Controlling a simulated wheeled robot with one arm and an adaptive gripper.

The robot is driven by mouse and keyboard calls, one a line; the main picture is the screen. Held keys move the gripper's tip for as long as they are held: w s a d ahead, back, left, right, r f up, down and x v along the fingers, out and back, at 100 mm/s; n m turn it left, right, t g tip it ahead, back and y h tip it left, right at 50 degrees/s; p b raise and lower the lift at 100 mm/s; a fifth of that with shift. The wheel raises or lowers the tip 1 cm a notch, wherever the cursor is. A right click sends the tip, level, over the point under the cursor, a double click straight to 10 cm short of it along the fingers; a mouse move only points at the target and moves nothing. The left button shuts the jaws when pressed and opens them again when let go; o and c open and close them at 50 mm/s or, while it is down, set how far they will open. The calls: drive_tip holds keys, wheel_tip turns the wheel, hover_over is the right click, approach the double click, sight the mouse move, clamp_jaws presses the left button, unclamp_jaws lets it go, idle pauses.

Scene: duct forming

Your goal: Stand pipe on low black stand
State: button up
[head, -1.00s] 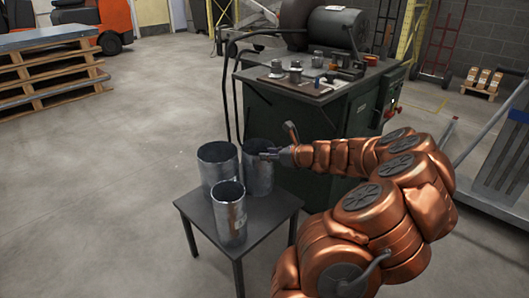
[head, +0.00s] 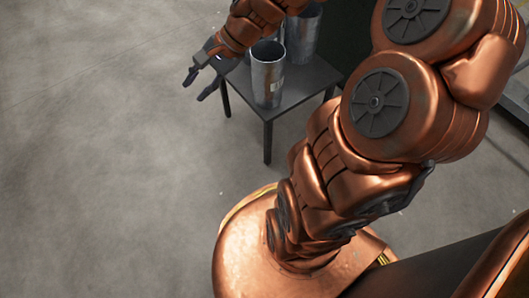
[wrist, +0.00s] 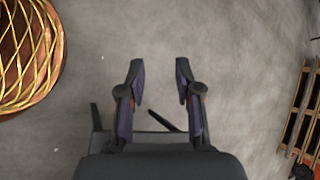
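The low black stand (head: 292,92) is at the top of the head view, on the concrete floor. A grey metal pipe (head: 267,78) stands upright near its front corner. Another grey pipe (head: 304,36) stands upright behind it, to the right. A third pipe is mostly hidden by my arm, so I cannot clearly make it out. My gripper (head: 197,88) is open and empty, just left of the stand and apart from the front pipe. In the wrist view my gripper (wrist: 159,68) has its fingers spread over bare floor, with nothing between them.
Wide concrete floor (head: 110,150) is clear to the left of the stand and in front of it. A stack of wooden pallets (wrist: 300,110) shows at the right edge of the wrist view. My own arm blocks much of the head view's right side.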

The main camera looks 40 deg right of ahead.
drive_tip(key=s+a+f+n+g+h, duration=0.2)
drive_tip(key=s+a+n+g, duration=0.15)
drive_tip(key=s+n, duration=0.45)
drive_tip(key=s+d+n+g+h, duration=0.1)
drive_tip(key=s+d+n+h, duration=0.1)
drive_tip(key=s, duration=0.6)
drive_tip(key=s+d+f+n+g+h, duration=0.1)
drive_tip(key=s+n+g+h, duration=0.1)
drive_tip(key=s, duration=0.6)
drive_tip(key=shift+d+f+n+h, duration=0.2)
drive_tip(key=shift+d+n+h, duration=0.15)
drive_tip(key=shift+n+h, duration=0.3)
drive_tip(key=w+a+r+t+y+p, duration=0.15)
drive_tip(key=w+r+p, duration=0.35)
drive_tip(key=r+p, duration=0.6)
drive_tip(key=w+a+r+t+p, duration=0.25)
drive_tip(key=w+r+p, duration=0.25)
drive_tip(key=r+p, duration=0.6)
drive_tip(key=s+d+r+g+p, duration=0.1)
drive_tip(key=s+r+p, duration=0.3)
drive_tip(key=r+p, duration=0.4)
drive_tip(key=s+d+r+g+h+p, duration=0.1)
drive_tip(key=s+d+r+p, duration=0.2)
drive_tip(key=s+r+p, duration=0.2)
wheel_tip(320, 180, up, 5)
drive_tip(key=p, duration=0.3)
drive_tip(key=shift+s+r+g+h, duration=0.2)
drive_tip(key=shift+g+h, duration=0.1)
drive_tip(key=shift+g, duration=0.05)
